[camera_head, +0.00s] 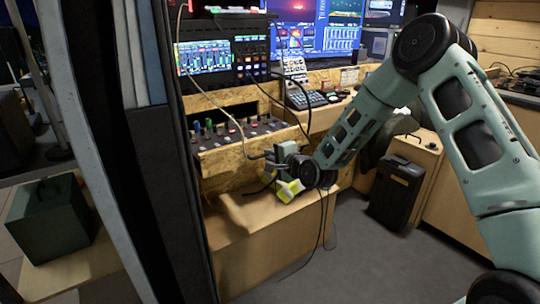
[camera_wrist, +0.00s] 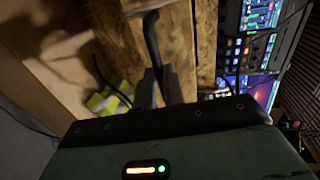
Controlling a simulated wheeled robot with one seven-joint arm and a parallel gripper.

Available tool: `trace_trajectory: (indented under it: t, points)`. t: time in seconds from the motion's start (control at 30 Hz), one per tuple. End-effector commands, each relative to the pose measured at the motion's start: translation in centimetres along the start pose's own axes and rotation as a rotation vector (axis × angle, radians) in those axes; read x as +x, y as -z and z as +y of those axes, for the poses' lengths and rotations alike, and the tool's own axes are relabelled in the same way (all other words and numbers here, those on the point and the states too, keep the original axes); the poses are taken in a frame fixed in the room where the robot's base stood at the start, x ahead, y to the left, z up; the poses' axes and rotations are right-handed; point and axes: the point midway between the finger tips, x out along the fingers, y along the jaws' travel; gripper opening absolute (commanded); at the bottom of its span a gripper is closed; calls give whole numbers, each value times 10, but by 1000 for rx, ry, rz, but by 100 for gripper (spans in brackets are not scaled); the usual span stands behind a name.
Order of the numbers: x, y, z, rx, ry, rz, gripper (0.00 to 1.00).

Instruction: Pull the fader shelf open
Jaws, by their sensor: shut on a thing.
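The fader shelf (camera_head: 225,158) is a rough chipboard drawer front with a dark panel of coloured faders and knobs on top, in the head view. The panel shows in front of a dark opening in the wooden desk. My gripper (camera_head: 268,156) is at the right part of the shelf's front. In the wrist view my gripper (camera_wrist: 160,88) has its fingers close together on a dark bar handle (camera_wrist: 151,38), which stands off the wooden front. The finger contact itself is partly hidden in the head view.
A yellow-and-white object (camera_head: 290,190) shows just below my gripper, above a wooden box or bench (camera_head: 255,240). Loose black cables hang beside it. A black case (camera_head: 397,190) stands to the right. Grey floor is free in front. A dark curtain (camera_head: 170,170) borders the left.

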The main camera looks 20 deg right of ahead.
Motion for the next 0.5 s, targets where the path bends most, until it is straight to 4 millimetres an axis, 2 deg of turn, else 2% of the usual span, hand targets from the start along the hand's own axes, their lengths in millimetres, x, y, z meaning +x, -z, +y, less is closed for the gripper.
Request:
trace_trajectory:
  t: [0.27,0.3,0.33,0.5]
  points:
    - [0,0,1,0,-2,0,0]
    - [0,0,1,0,-2,0,22]
    - [0,0,1,0,-2,0,30]
    - [0,0,0,0,-1,0,32]
